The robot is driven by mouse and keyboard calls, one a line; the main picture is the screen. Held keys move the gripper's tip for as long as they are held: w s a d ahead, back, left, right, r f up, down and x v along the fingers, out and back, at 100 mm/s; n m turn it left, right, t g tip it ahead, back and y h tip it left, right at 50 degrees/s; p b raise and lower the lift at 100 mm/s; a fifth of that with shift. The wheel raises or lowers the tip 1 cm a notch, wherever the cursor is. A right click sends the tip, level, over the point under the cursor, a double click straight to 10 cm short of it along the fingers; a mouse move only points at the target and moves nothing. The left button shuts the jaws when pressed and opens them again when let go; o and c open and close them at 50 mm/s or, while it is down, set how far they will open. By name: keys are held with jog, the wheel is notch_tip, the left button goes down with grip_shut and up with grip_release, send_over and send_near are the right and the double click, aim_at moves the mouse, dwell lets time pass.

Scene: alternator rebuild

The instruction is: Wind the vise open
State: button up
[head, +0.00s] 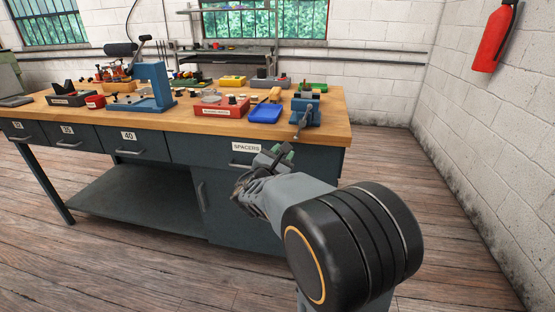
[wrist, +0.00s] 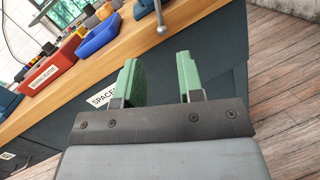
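The blue vise (head: 308,110) is mounted at the front right corner of the wooden bench. Its metal handle (head: 302,124) hangs over the front edge. In the wrist view the handle's ball end (wrist: 162,30) shows at the top middle, with a bit of the blue vise (wrist: 145,7) above it. The vise's jaw gap is too small to judge. My gripper (head: 274,157) is in front of the bench, below and to the left of the handle. In the wrist view its green-padded fingers (wrist: 160,72) are apart with nothing between them. The handle lies beyond the fingertips, untouched.
The wooden bench top (head: 335,131) holds a blue tray (head: 265,115), a red box (head: 220,105) and a blue press (head: 155,88). The drawer labelled SPACERS (head: 246,147) is shut, close to my gripper. Floor (head: 440,200) to the right is clear. A fire extinguisher (head: 493,38) hangs there.

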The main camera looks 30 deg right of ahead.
jog(key=shift+v, duration=1.65)
